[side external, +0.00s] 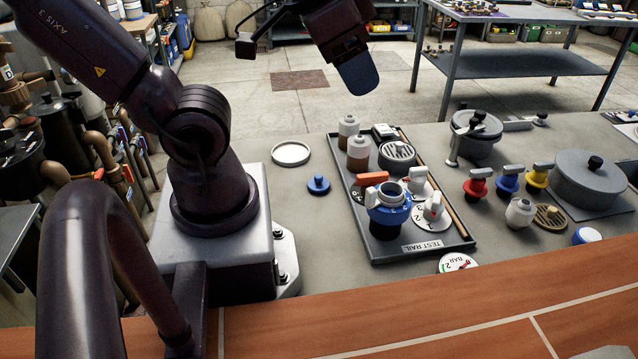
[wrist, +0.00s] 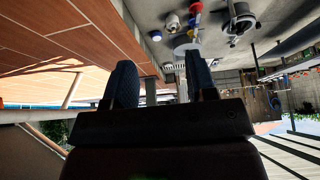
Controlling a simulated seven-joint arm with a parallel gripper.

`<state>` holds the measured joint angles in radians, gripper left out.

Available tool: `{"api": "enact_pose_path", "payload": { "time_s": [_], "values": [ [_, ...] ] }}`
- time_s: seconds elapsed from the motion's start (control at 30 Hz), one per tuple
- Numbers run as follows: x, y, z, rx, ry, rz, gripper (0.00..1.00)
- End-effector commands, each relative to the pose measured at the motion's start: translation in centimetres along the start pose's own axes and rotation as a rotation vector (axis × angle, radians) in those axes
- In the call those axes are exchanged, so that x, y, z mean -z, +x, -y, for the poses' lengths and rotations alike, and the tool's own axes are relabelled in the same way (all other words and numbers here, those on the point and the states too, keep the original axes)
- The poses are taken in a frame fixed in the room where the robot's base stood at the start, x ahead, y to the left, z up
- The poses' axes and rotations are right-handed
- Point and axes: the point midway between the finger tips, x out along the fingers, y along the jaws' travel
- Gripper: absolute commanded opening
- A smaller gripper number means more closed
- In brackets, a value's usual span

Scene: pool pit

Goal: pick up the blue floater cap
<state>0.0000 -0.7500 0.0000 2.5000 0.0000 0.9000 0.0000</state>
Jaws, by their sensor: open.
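A small blue disc with a raised knob, which looks like the blue floater cap (side external: 318,185), lies flat on the grey bench between my arm's base and the test rail tray. I cannot make it out in the wrist view. My gripper (side external: 360,78) is high above the bench, up and to the right of the cap in the side view, touching nothing. In the wrist view my gripper (wrist: 161,80) shows two dark blue fingers, apart and empty between.
The black test rail tray (side external: 376,250) holds several valves, jars and a blue-collared fitting (side external: 388,205). A pale ring (side external: 291,153) lies behind the cap. Red, blue and yellow knobs and a lidded grey pot (side external: 592,182) stand to the right. Bench around the cap is clear.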

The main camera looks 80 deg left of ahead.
Motion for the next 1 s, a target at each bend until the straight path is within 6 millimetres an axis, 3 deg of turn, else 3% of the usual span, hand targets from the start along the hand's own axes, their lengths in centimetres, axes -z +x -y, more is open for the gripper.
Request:
{"api": "enact_pose_path", "payload": {
  "time_s": [0.07, 0.17, 0.2, 0.47, 0.57, 0.67, 0.8, 1.0],
  "values": [
    [0.0, 0.0, 0.0, 0.0, 0.0, 0.0, 0.56],
    [0.0, 0.0, 0.0, 0.0, 0.0, 0.0, 0.79],
    [0.0, 0.0, 0.0, 0.0, 0.0, 0.0, 0.82],
    [0.0, 0.1, 0.0, -0.004, -0.006, 0.004, 0.82],
    [0.1, 1.0, 0.1, -0.036, -0.063, 0.038, 0.82],
    [0.3, 3.1, 0.3, -0.097, -0.204, 0.113, 0.82],
    [0.1, 7.7, 1.2, -0.149, -0.52, 0.263, 0.82],
    [-1.8, 14.2, 4.2, -0.044, -1.006, 0.424, 0.82]
  ]
}}
